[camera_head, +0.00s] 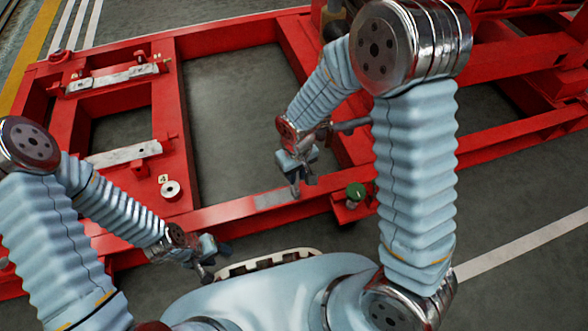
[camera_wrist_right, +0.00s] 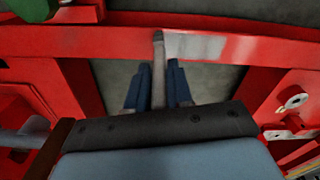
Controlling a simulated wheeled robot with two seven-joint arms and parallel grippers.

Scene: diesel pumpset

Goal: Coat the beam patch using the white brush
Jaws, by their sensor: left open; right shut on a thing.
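The beam patch (camera_head: 274,199) is a pale grey rectangle on the red front beam (camera_head: 222,211). It also shows in the right wrist view (camera_wrist_right: 196,47). My right gripper (camera_head: 299,171) is above the frame opening beside the beam, shut on the white brush (camera_head: 295,189). In the right wrist view the brush (camera_wrist_right: 158,72) stands between the two blue fingers, with its tip at the patch's left end. I cannot tell whether the tip touches it. My left gripper (camera_head: 208,262) is open and empty, low on the near side of the beam.
A white ring-shaped part (camera_head: 171,190) beside a "4" label sits on the red frame at left. A green knob (camera_head: 356,191) stands right of the patch. Metal plates (camera_head: 124,154) lie on the left frame. Grey floor (camera_head: 232,110) shows through the opening.

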